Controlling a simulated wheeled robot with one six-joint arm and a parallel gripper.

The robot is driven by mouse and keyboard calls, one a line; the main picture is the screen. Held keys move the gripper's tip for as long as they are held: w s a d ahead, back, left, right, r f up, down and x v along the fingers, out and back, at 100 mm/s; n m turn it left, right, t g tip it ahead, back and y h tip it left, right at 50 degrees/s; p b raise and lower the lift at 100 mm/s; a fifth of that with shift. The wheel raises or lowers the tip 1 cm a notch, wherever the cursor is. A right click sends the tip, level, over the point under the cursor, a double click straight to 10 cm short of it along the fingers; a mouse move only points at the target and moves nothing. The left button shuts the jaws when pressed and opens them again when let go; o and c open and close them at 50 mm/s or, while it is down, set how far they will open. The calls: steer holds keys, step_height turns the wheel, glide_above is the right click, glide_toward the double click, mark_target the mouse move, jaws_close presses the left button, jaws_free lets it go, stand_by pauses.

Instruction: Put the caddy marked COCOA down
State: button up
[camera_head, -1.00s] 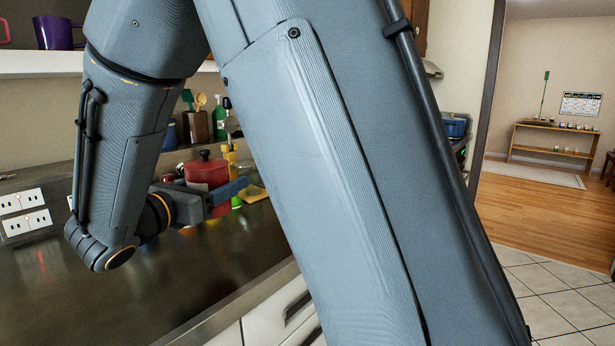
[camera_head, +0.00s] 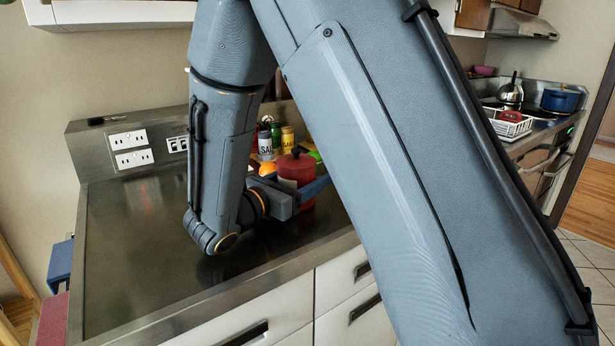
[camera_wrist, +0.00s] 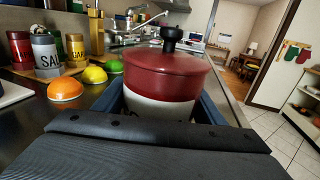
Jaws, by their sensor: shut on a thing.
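The caddy is a red lidded pot (camera_head: 297,168) with a black knob and a pale label band; it also shows in the wrist view (camera_wrist: 165,78). Its lettering is almost wholly hidden behind my gripper, so I cannot read the name. My gripper (camera_head: 308,190) is shut on the caddy, with one blue finger on each side of it in the wrist view (camera_wrist: 160,108). The caddy is upright over the dark metal counter (camera_head: 140,235). Its base is hidden, so I cannot tell whether it touches the counter.
Beside the caddy are an orange (camera_wrist: 65,91), a lemon (camera_wrist: 94,74) and a lime (camera_wrist: 114,66). Behind them stand a grey salt canister (camera_wrist: 46,58), a yellow jar (camera_wrist: 76,50) and a red jar (camera_wrist: 19,47). The counter left of my arm is clear, up to the wall sockets (camera_head: 129,149).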

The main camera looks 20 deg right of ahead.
steer(key=shift+f, duration=0.1)
steer(key=o, duration=1.4)
steer(key=shift+c, duration=0.2)
steer(key=shift+a+r, duration=0.1)
steer(key=shift+r, duration=0.1)
steer(key=v, duration=1.1)
steer(key=shift+s+a+f+b, duration=0.1)
steer(key=shift+s+a+b, duration=0.15)
steer(key=shift+a+b, duration=0.1)
